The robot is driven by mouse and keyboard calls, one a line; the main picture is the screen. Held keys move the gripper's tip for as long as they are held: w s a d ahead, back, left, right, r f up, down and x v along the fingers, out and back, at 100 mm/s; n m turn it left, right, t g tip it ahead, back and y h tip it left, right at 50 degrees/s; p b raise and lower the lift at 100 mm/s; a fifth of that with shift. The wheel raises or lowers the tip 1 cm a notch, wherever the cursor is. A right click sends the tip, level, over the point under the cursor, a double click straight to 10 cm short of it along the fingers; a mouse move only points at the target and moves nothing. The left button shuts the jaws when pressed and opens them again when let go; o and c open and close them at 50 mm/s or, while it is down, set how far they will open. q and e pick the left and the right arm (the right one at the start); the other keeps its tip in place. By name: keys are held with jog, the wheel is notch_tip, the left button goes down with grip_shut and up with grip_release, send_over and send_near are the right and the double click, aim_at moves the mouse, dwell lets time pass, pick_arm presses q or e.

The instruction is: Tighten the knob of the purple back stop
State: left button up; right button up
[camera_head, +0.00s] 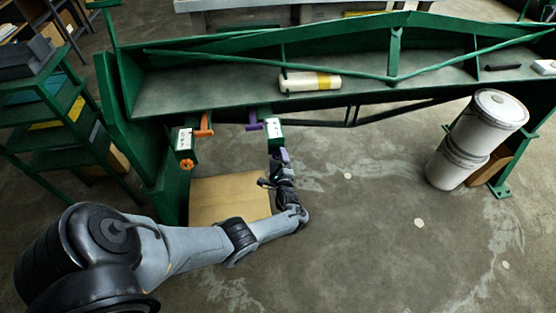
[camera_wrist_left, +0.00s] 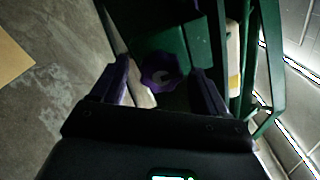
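The purple back stop (camera_head: 254,122) sticks out at the front edge of the green machine, beside a green block with a white label (camera_head: 274,134). Its purple lobed knob (camera_wrist_left: 161,73) faces the left wrist camera. My left gripper (camera_head: 283,165) is just in front of the block, at the knob. In the left wrist view my left gripper (camera_wrist_left: 161,82) is open, with one finger on each side of the knob and a small gap on both sides. The fingers hide much of the knob in the head view. My right gripper is not in view.
An orange back stop (camera_head: 204,125) with an orange knob (camera_head: 187,164) sits to the left. A cardboard piece (camera_head: 230,196) lies below. A cream roll (camera_head: 309,82) rests on the green machine bed (camera_head: 220,85). White buckets (camera_head: 490,118) stand at right. The middle floor is clear.

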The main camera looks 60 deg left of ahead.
pick_arm(q)
jog(key=shift+s+d+r, duration=0.1)
jog(key=shift+d, duration=0.3)
jog(key=p+v, duration=0.3)
jog(key=v, duration=0.7)
